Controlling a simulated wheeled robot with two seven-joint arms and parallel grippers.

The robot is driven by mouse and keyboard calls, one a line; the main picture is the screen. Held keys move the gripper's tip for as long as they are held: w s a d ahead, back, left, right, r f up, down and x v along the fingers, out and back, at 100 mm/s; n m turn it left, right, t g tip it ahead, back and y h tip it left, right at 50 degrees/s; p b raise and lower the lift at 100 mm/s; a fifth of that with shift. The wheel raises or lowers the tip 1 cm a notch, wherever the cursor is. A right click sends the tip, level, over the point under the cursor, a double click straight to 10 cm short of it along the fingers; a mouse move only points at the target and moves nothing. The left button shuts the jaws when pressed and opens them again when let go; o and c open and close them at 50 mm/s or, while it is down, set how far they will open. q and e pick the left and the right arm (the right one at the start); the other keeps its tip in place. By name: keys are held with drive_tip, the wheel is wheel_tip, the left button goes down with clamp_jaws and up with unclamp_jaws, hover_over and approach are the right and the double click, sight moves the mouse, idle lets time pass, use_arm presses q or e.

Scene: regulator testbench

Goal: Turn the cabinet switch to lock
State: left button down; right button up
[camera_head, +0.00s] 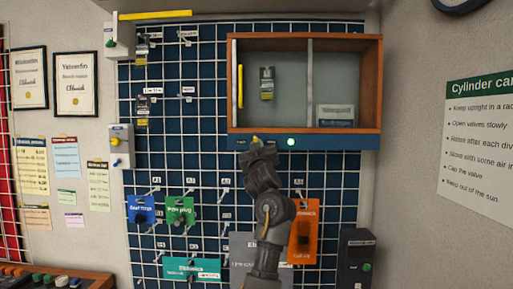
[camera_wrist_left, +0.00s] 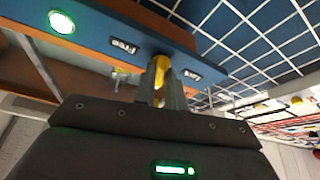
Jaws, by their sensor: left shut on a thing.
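The cabinet (camera_head: 373,85) is an open wooden box on the wall with a blue strip (camera_head: 345,142) along its bottom. The yellow cabinet switch (camera_head: 255,139) sits on that strip; it also shows in the left wrist view (camera_wrist_left: 161,66), between the labels "Free" (camera_wrist_left: 123,46) and "Lock" (camera_wrist_left: 192,75). My left gripper (camera_head: 257,146) is at the switch from below. In the left wrist view its fingers (camera_wrist_left: 160,84) are shut on the yellow knob. The fingers partly hide the knob, so I cannot tell which label it points to. My right gripper is not in view.
A green lamp (camera_head: 291,142) glows to the right of the switch. A blue gridded panel (camera_head: 205,100) holds tags and hooks. Blue (camera_head: 141,209), green (camera_head: 180,210) and orange (camera_head: 304,235) pieces hang below. A dark box (camera_head: 355,255) stands at lower right.

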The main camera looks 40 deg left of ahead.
use_arm(q)
drive_tip(key=n+g, duration=0.1)
drive_tip(key=n, duration=0.1)
drive_tip(key=n+g+y, duration=0.1)
drive_tip(key=n, duration=0.2)
drive_tip(key=n+g, duration=0.1)
drive_tip(key=n, duration=0.1)
drive_tip(key=shift+w+d+n, duration=0.2)
drive_tip(key=shift+d+n, duration=0.05)
drive_tip(key=shift+n, duration=0.15)
drive_tip(key=shift+n+g, duration=0.3)
drive_tip(key=shift+g, duration=0.1)
drive_tip(key=c, duration=1.5)
unclamp_jaws()
drive_tip(key=shift+r, duration=0.1)
drive_tip(key=shift+o, duration=0.2)
drive_tip(key=b+v, duration=0.5)
drive_tip(key=v, duration=0.5)
drive_tip(key=shift+d+f, duration=0.25)
drive_tip(key=shift+d, duration=0.05)
drive_tip(key=shift+s, duration=0.1)
